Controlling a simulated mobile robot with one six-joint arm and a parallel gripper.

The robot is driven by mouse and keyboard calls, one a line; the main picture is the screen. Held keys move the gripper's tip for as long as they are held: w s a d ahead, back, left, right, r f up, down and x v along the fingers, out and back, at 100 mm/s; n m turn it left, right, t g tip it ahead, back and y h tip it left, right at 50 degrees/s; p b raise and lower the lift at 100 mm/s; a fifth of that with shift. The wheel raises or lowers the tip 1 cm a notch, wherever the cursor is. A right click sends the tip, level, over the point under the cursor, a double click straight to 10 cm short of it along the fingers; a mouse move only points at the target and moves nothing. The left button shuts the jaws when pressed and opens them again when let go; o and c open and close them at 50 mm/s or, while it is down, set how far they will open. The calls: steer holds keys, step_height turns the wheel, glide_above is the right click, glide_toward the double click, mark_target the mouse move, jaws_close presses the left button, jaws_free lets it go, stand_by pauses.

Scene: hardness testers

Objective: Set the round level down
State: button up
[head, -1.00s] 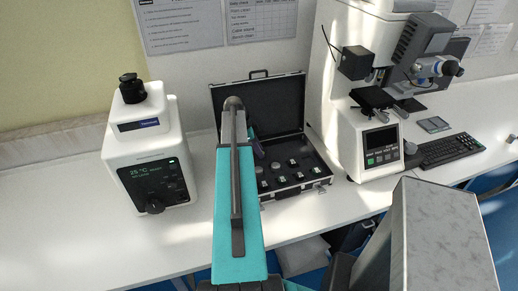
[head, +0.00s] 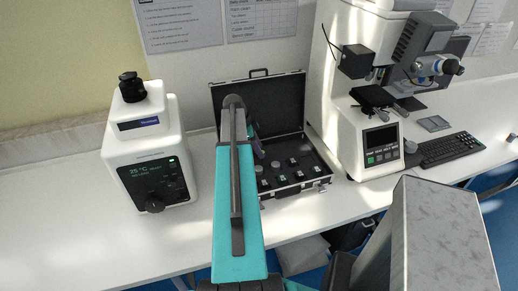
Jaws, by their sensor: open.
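I cannot pick out the round level for certain. An open black case (head: 257,106) stands on the bench, with several small round and block-like pieces in its lower half. My teal arm link covers the case's left part. A small part of my gripper (head: 258,150) shows just right of the arm, over the left of the case's lower half. Its jaws are open; the fingertips and whatever lies under them are mostly hidden.
A white device with a dial (head: 150,160) stands left of my arm. A white hardness tester (head: 345,120) stands close to the case's right, with a keyboard (head: 450,150) beyond it. The white bench (head: 60,220) is clear at the front left.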

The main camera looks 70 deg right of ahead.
steer(key=b+v, duration=0.3)
steer(key=v, duration=0.8)
steer(key=shift+w+r, duration=0.15)
steer(key=shift+r, duration=0.15)
steer(key=shift+a, duration=0.1)
stand_by(0.6)
